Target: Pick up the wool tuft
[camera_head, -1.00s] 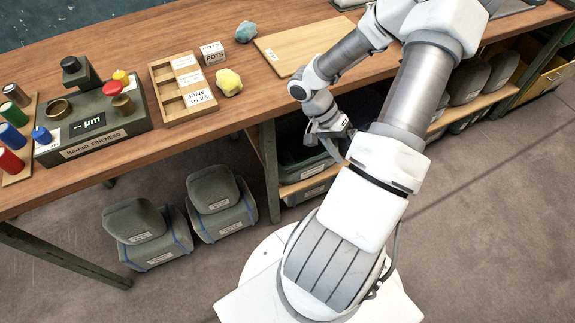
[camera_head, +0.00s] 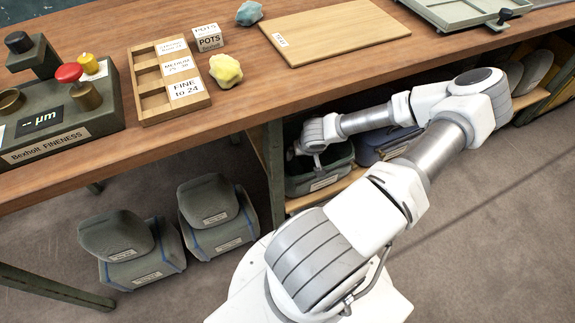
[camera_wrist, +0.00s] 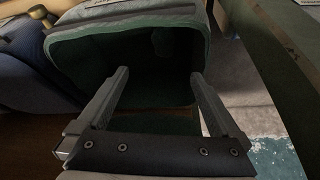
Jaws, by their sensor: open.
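My gripper (camera_wrist: 159,76) is open, with its two fingers apart and nothing seen between them. In the wrist view it points into the mouth of a dark green bin (camera_wrist: 130,20). A dim greenish lump (camera_wrist: 162,41) shows near the bin's inner wall; I cannot tell whether it is wool. In the head view my gripper is at the green bin (camera_head: 318,182) on the shelf under the bench, partly hidden by my wrist.
The wooden bench (camera_head: 240,115) overhangs the shelf, and its leg (camera_head: 274,172) stands just left of the bin. A blue bin (camera_head: 385,146) is right of it. A sorting tray (camera_head: 148,110), fineness gauge (camera_head: 60,125) and board (camera_head: 335,35) occupy the bench.

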